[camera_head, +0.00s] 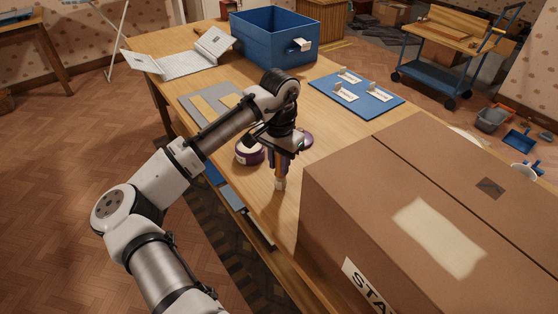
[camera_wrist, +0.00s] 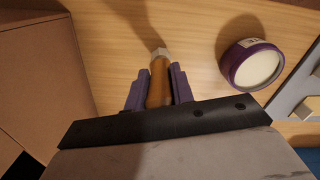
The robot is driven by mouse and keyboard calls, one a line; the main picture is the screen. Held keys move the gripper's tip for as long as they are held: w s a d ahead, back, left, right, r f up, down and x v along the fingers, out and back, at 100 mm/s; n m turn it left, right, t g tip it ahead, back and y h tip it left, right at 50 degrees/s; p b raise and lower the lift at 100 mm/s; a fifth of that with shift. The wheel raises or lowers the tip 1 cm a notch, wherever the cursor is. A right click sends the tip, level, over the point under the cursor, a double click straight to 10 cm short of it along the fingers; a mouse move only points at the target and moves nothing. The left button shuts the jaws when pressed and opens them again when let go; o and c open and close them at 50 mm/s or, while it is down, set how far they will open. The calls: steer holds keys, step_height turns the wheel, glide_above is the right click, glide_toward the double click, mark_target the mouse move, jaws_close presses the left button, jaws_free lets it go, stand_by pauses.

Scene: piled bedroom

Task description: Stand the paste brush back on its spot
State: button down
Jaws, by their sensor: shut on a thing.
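The paste brush (camera_head: 280,183) is upright in my gripper (camera_head: 281,155), with its pale end downward, over the bare wood of the table. In the wrist view the brush (camera_wrist: 159,82) shows an orange-brown handle with a pale tip. The purple fingers of my gripper (camera_wrist: 157,88) are shut on either side of it. I cannot tell whether the tip touches the table. A marked spot for the brush cannot be made out.
A purple tub with a cream top (camera_head: 250,154) stands left of my gripper; another purple thing (camera_head: 304,141) is partly hidden behind it. A large cardboard box (camera_head: 430,215) stands close on the right. A blue mat with white cards (camera_head: 340,96), grey board (camera_head: 190,95) and blue crate (camera_head: 262,42) lie farther back.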

steer(key=shift+f, duration=0.6)
steer(key=c, duration=1.1)
jaws_free()
steer(key=shift+r, duration=0.1)
steer(key=shift+r+p, duration=3.4)
steer(key=shift+r, duration=0.55)
